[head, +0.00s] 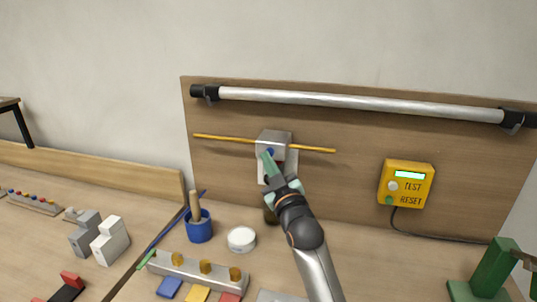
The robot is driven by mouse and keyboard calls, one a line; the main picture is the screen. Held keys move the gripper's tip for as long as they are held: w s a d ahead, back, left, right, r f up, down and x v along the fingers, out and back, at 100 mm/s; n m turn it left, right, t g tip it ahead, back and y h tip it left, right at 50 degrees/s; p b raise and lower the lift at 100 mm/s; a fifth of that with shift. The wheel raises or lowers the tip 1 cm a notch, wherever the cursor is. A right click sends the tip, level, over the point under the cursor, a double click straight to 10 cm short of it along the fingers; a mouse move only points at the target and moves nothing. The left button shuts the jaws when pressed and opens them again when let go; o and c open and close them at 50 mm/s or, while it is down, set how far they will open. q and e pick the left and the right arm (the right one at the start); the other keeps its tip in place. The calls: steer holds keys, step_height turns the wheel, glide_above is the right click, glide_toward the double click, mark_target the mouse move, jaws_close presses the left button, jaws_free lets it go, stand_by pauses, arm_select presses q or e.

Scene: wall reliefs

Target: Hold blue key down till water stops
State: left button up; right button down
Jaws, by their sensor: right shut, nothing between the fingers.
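A grey metal box (274,138) is fixed on the wooden back panel, with a small blue key (270,152) on its front. My right gripper (267,158) is shut and empty, its greenish fingertips at or just in front of this blue key. I cannot tell whether they touch it or whether it is pressed in. The gripper and arm hide the part below the box. A flat blue piece (169,287) lies low in the view, beside a yellow (196,293) and a red one (230,297). I cannot make out any water. My left gripper is not in view.
A yellow rod (222,138) runs sideways at the box, and a silver tube (350,102) is above. A yellow TEST/RESET unit (406,184) hangs at right. A blue cup (199,227), white round dish (241,239) and grey bar with brass knobs (217,274) stand on the table.

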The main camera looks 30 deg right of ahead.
steer(key=shift+s, duration=0.1)
stand_by(0.3)
steer(key=shift+s+a+p, duration=0.35)
steer(key=shift+s+a, duration=0.1)
steer(key=shift+a, duration=0.15)
